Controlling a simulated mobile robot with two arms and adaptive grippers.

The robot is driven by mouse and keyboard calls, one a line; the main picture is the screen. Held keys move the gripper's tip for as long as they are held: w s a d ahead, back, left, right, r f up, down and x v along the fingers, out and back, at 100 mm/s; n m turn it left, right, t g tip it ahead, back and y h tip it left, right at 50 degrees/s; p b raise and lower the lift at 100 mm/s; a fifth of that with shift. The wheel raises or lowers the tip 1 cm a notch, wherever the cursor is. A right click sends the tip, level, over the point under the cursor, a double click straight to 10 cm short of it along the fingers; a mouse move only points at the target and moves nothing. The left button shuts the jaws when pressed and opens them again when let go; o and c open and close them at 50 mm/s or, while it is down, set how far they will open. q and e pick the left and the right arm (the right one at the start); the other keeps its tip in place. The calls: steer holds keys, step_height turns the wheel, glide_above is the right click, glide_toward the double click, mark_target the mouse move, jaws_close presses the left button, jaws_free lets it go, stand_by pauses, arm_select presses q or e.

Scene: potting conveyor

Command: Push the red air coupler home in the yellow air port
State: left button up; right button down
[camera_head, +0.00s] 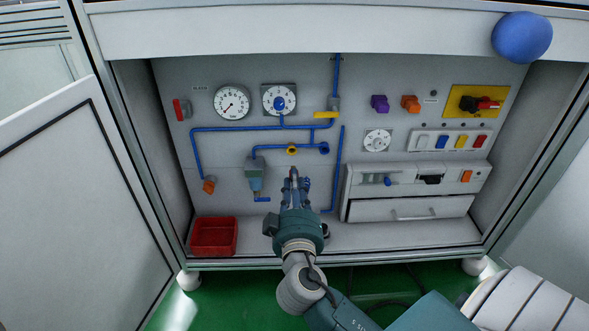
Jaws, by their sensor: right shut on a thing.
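The yellow air port (291,149) is a small yellow ring with a dark centre on the grey back panel, on the lower blue pipe. My right gripper (294,178) reaches up from below and is just under the port in the picture. It is shut on a small reddish thing at its tips, which I take for the red air coupler (294,171). The fingers hide most of it. The coupler looks apart from the port, but I cannot tell the depth between them. My left gripper is not in view.
Blue pipes (240,128) run around the port, with a blue port (324,148) close on the right. A grey-green filter unit (255,174) is on the left.

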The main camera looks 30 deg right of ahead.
steer(key=shift+x, duration=2.6)
steer(key=shift+w, duration=0.15)
steer(key=shift+x, duration=1.5)
steer(key=c, duration=1.5)
jaws_free()
steer(key=shift+a+r, duration=0.1)
steer(key=shift+c, duration=0.2)
steer(key=v, duration=1.2)
